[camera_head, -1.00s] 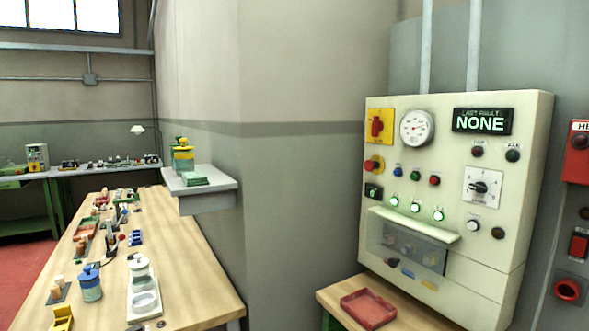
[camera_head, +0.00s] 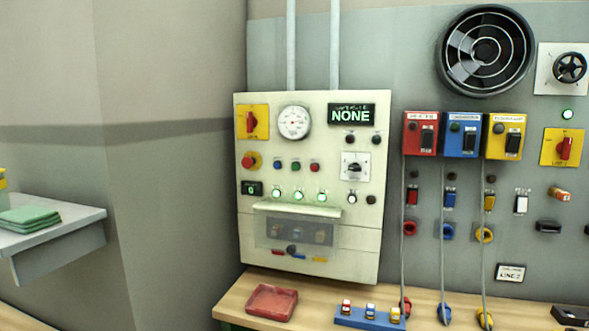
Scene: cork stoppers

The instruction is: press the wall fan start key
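A round black wall fan (camera_head: 486,50) is mounted high on the grey wall at the upper right. A cream control panel (camera_head: 310,240) stands left of it. The panel carries small blue (camera_head: 277,164), green (camera_head: 296,166) and red (camera_head: 314,167) buttons in a row, with lit green lamps (camera_head: 298,194) below. I cannot tell which control is the fan start key; the small labels are unreadable. My gripper is not in view.
Red (camera_head: 421,134), blue (camera_head: 461,135) and yellow (camera_head: 503,136) switch boxes hang right of the panel, with cables running down. A red tray (camera_head: 271,302) and a blue rack (camera_head: 369,320) lie on the wooden bench. A grey shelf (camera_head: 50,240) juts out at left.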

